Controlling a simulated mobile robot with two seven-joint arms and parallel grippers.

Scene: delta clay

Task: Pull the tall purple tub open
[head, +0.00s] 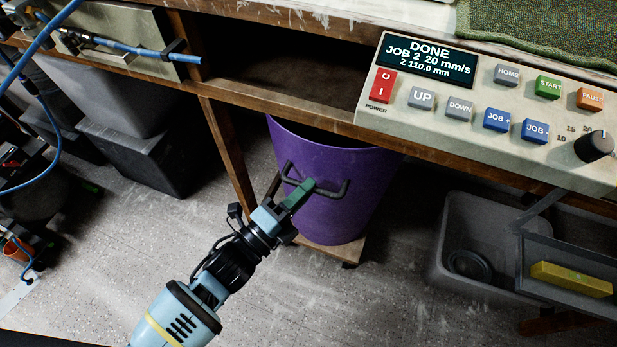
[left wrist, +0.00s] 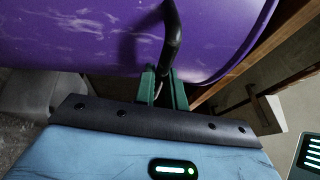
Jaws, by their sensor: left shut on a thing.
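The tall purple tub (head: 328,205) stands on a low wooden base (head: 340,248) under the workbench. Its upper part is beneath the bench edge, and a dark opening shows behind its rim. A black bar handle (head: 337,193) is on its front. My left gripper (head: 302,192) is shut on this handle. In the left wrist view the green fingers (left wrist: 161,88) close around the black handle (left wrist: 172,38), with the purple tub wall (left wrist: 90,40) right behind. My right gripper is not in view.
A control panel (head: 480,148) reading DONE sits on the bench above right. A grey bin (head: 455,225) and a tray with a yellow block (head: 571,279) are at right. Dark grey bins (head: 130,150) stand at left. The speckled floor (head: 300,310) before the tub is clear.

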